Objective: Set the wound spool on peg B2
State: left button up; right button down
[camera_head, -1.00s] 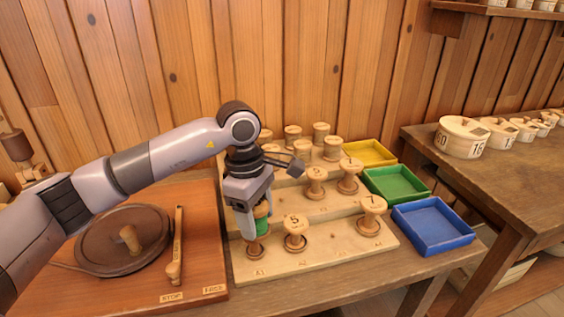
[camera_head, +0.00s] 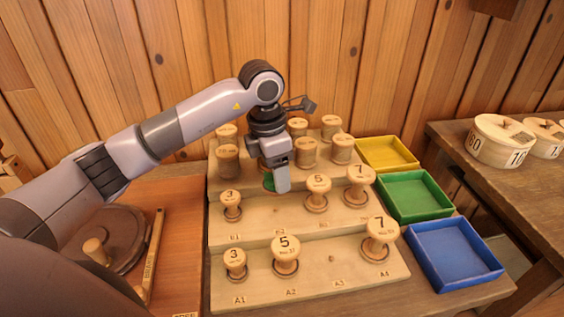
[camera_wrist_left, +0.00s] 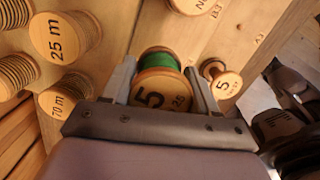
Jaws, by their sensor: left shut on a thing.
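My left gripper (camera_head: 277,181) is shut on the wound spool (camera_head: 268,184), which has green thread. In the left wrist view the wound spool (camera_wrist_left: 158,86) sits between the two fingers, its wooden top marked 5. It is held over the middle step of the stepped board (camera_head: 330,283), between a small spool marked 3 (camera_head: 231,203) on the left and a spool marked 5 (camera_head: 317,190) on the right. The B2 place (camera_head: 276,212) lies just below and in front of the spool in the picture. I cannot tell how high above it the spool is.
Spools marked 3 (camera_head: 235,262), 5 (camera_head: 285,250) and 7 (camera_head: 380,238) stand on the front step; A3 (camera_head: 331,258) is free. Another 7 (camera_head: 359,183) is on the middle step. Several spools crowd the back. Yellow (camera_head: 388,168), green (camera_head: 415,216) and blue (camera_head: 455,279) trays stand right.

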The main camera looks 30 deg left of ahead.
pick_arm(q)
jog(key=shift+s+f+b, duration=0.15)
jog(key=shift+f+b, duration=0.25)
jog(key=shift+f, duration=0.15)
notch_tip(320, 180, down, 3)
jog(key=shift+f+b, duration=0.2)
jog(key=shift+b, duration=1)
jog(key=shift+f, duration=0.35)
jog(key=shift+f+b, duration=0.1)
jog(key=shift+b, duration=0.2)
jog(key=shift+f, duration=0.2)
jog(key=shift+f+b, duration=0.65)
